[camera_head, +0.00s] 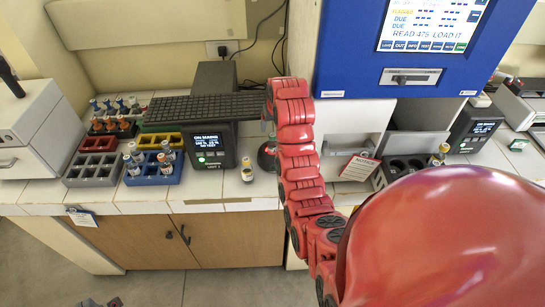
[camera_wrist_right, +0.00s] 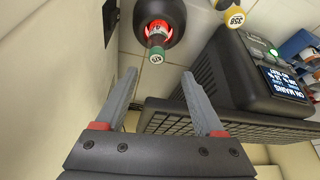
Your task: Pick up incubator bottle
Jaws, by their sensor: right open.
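A bottle with a green cap (camera_wrist_right: 156,54) stands in a dark round holder (camera_wrist_right: 172,14) with a red-lit opening in the right wrist view. In the head view the holder (camera_head: 266,154) shows beside my red arm, which hides much of it. My right gripper (camera_wrist_right: 160,76) is open and empty. In the right wrist view its two fingertips reach toward the green cap, one to each side in the picture, apart from the bottle. In the head view my own arm mostly hides this gripper. My left gripper does not show clearly.
A small bottle (camera_head: 247,170) stands on the white counter near the holder. A dark device with a lit screen (camera_head: 208,143) is to its left. Colored racks (camera_head: 95,168) with several bottles are further left. A blue analyzer (camera_head: 340,55) stands behind at the right.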

